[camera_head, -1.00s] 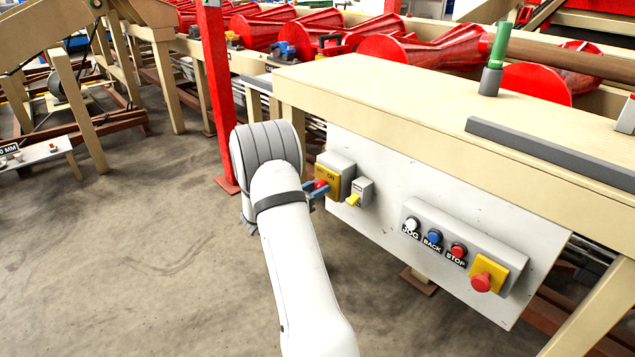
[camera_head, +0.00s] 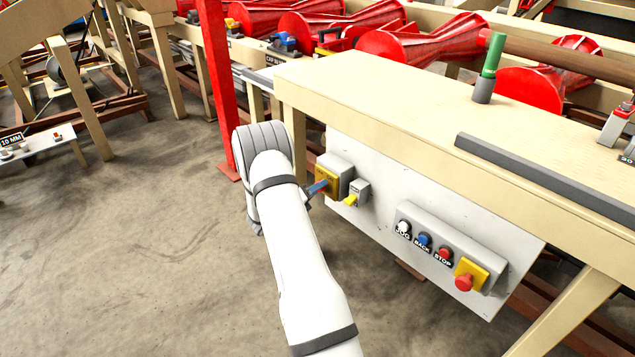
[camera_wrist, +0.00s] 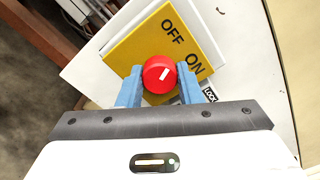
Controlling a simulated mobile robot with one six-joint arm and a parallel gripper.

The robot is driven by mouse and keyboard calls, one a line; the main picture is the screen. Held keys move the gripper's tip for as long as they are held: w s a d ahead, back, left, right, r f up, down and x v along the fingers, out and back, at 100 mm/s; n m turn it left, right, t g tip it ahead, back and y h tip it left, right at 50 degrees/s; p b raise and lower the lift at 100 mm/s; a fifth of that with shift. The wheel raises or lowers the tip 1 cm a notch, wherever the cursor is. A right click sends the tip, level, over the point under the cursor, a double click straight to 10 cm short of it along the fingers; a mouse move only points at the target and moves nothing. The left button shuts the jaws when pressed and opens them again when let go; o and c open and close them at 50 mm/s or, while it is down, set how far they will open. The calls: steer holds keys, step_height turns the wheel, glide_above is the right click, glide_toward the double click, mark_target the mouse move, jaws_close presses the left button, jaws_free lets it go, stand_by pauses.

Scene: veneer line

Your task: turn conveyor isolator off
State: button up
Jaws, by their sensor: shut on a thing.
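The conveyor isolator is a yellow plate (camera_head: 327,175) on a grey box at the left end of the white panel. In the wrist view its plate (camera_wrist: 133,48) carries the words OFF and ON. Its round red knob (camera_wrist: 159,74) has a short white mark, which points up and right, between the two words. My gripper (camera_wrist: 163,82) has its blue fingers on either side of the knob and is shut on it. In the head view my gripper (camera_head: 317,188) is at the isolator, and its fingers mostly hide the knob.
A small grey box with a yellow tab (camera_head: 350,200) sits just right of the isolator. Further right is a button box (camera_head: 450,242) with a red emergency button (camera_head: 464,282). The bench top (camera_head: 380,95) overhangs the panel. A red post (camera_head: 216,90) stands behind my arm.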

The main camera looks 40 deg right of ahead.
steer(key=shift+w+r+n+p, duration=0.1)
steer(key=shift+n+p, duration=1.1)
steer(key=shift+n, duration=0.9)
steer(key=o, duration=1)
steer(key=a, duration=0.8)
steer(key=shift+s, duration=0.35)
